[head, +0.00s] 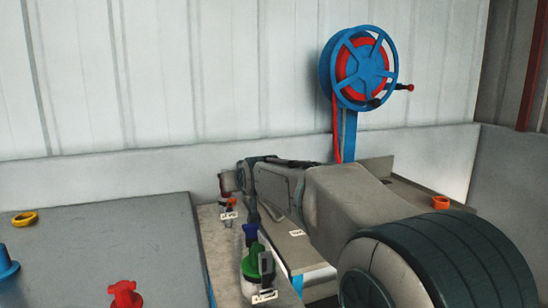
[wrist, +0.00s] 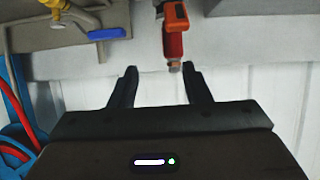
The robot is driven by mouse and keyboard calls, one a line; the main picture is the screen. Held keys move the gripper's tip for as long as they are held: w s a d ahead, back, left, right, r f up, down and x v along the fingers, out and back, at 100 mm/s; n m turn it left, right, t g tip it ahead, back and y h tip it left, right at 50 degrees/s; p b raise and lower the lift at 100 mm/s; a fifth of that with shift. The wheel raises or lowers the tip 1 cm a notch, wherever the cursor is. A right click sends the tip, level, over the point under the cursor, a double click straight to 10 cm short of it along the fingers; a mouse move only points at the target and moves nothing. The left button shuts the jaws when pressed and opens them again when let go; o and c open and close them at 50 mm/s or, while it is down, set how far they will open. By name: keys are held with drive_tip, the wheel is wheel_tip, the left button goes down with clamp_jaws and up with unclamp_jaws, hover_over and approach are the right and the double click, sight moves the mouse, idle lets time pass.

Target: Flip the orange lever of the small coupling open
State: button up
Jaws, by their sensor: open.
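The small coupling shows in the wrist view as a red body (wrist: 173,46) with a metal tip, and an orange lever (wrist: 175,17) on it at the top edge. My gripper (wrist: 160,71) is open and empty. The coupling's tip lies between the fingertips in the picture, closer to the right finger; I cannot tell whether they touch. In the head view, a small red and orange fitting (head: 230,201) stands by a white label beyond my arm. My gripper (head: 240,172) is near it there, its fingers too small to make out.
In the head view, a blue hose reel (head: 364,66) stands at the back, a green fitting (head: 256,262) is at front, and red (head: 124,294) and yellow (head: 25,218) parts sit on the left top.

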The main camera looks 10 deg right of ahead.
drive_tip(key=s+d+r+b, duration=0.1)
drive_tip(key=s+d+r, duration=0.2)
drive_tip(key=d+r, duration=0.2)
drive_tip(key=d, duration=0.3)
drive_tip(key=shift+s+d+r, duration=0.25)
drive_tip(key=shift+s+r, duration=0.05)
